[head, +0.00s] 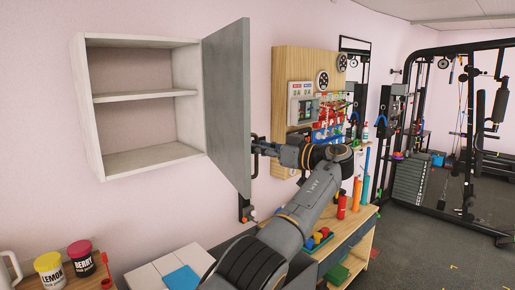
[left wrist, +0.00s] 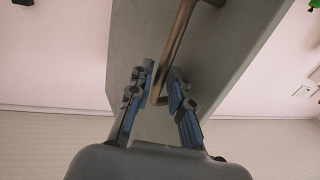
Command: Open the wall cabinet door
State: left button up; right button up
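The wall cabinet (head: 88,115) is a pale, empty two-shelf box on the wall at the left of the head view. Its grey door (head: 228,110) stands wide open, hinged on the cabinet's right side. The door's outer face is turned away from the head camera. My left gripper (head: 257,148) is beside that outer face, partly hidden by the door's edge. In the left wrist view, the door (left wrist: 225,75) carries a bronze bar handle (left wrist: 181,30). My left gripper's fingers (left wrist: 160,72) are apart, with the handle's end between them. My right gripper is not in view.
A wooden tool panel (head: 295,65) is on the wall just right of the door. A workbench (head: 350,235) with bottles and tools stands below it. Jars (head: 80,258) sit on a counter at the lower left. Gym equipment (head: 440,150) stands at the right, with open floor before it.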

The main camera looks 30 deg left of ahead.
pick_arm(q)
jog(key=d, duration=0.7)
jog(key=shift+s+d, duration=0.2)
jog(key=shift+s, duration=0.2)
